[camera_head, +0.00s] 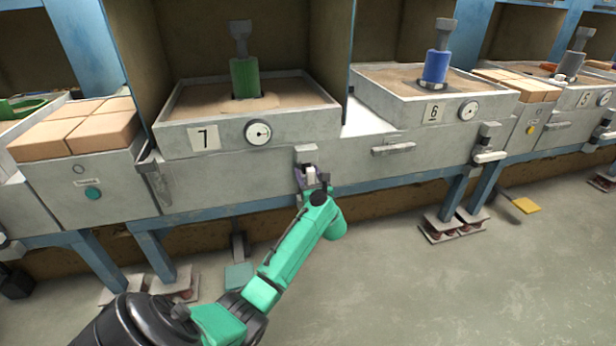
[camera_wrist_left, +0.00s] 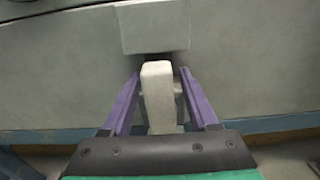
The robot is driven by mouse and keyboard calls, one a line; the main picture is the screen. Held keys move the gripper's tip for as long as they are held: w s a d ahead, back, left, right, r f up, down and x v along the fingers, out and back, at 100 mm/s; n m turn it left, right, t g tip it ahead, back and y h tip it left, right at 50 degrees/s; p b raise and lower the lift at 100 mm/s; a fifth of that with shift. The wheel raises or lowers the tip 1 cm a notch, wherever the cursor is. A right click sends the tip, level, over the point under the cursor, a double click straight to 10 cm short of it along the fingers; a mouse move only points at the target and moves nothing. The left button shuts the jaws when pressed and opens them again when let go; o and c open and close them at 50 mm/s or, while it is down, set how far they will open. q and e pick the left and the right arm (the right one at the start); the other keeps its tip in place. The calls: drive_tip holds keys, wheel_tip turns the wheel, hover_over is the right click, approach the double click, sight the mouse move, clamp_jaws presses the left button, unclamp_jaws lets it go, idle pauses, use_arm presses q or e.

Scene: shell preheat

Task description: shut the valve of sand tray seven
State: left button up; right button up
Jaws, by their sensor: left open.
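Sand tray seven (camera_head: 175,137) is a grey tray of sand marked 7, with a round dial on its front and a green-sleeved tool standing in the sand. Its valve (camera_head: 306,155) is a grey block with a pale lever on the bench front, below and right of the dial. In the left wrist view the pale lever (camera_wrist_left: 158,95) hangs down below the block. My left gripper (camera_wrist_left: 160,85) is open, with one purple finger on each side of the lever; I cannot tell whether they touch it. In the head view my left gripper (camera_head: 311,178) partly hides the lever. My right gripper is not in view.
Sand tray six (camera_head: 400,107) stands to the right, with its own pale valve lever (camera_head: 490,157) and a bar handle (camera_head: 393,149) below it. Tan blocks (camera_head: 75,130) lie on the box at left. Pedals (camera_head: 240,276) stand on the floor under the bench.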

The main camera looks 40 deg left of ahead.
use_arm(q)
clamp_jaws()
drive_tip(key=shift+f, duration=0.1)
idle(1.3)
